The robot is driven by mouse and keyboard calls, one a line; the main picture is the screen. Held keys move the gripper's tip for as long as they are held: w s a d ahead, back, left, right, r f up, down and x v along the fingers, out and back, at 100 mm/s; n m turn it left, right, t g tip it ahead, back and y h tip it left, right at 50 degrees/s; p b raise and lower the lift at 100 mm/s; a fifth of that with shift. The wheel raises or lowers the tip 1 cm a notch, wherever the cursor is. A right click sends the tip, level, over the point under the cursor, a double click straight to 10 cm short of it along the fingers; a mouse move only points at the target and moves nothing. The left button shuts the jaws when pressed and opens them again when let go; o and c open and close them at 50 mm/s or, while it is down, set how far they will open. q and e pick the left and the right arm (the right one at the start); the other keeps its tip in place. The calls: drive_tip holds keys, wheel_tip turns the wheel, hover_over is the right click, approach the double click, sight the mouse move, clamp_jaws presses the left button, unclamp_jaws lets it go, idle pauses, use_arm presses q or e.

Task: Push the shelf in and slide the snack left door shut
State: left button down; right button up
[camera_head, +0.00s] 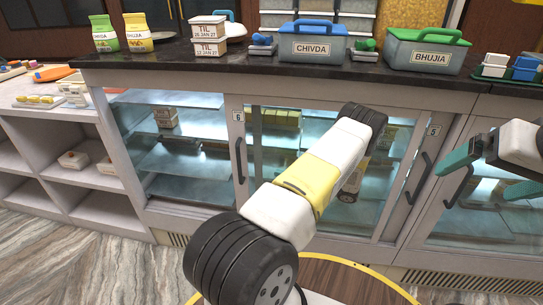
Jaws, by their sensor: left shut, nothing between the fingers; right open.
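The snack case's left door, with its label 6 and dark vertical handle (240,160), has its handle stile near the middle of the case. The left part of the case looks open, with no door stile in it. Glass shelves (180,162) show there; I cannot tell whether one sticks out. My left arm crosses in front of the right part of the case. Its gripper is hidden behind the arm. My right gripper (485,172) has teal fingers spread apart and empty, in front of the glass at far right.
A second handle (415,178) is beside the label 5. The dark countertop (220,70) bears a blue CHIVDA box (313,40), a green BHUJIA box (428,52), TIL boxes (208,38) and pouches. Open white shelving (70,185) stands left. Floor at lower left is clear.

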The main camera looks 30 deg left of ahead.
use_arm(q)
approach(248, 166)
drive_tip(key=s+a+r, duration=0.1)
drive_tip(key=a, duration=0.1)
drive_tip(key=s+a+r, duration=0.1)
drive_tip(key=s+a, duration=0.1)
drive_tip(key=s+a+r, duration=0.1)
drive_tip(key=a, duration=0.2)
drive_tip(key=shift+s+a+r, duration=0.1)
drive_tip(key=shift+s+r, duration=0.25)
drive_tip(key=shift+r, duration=0.05)
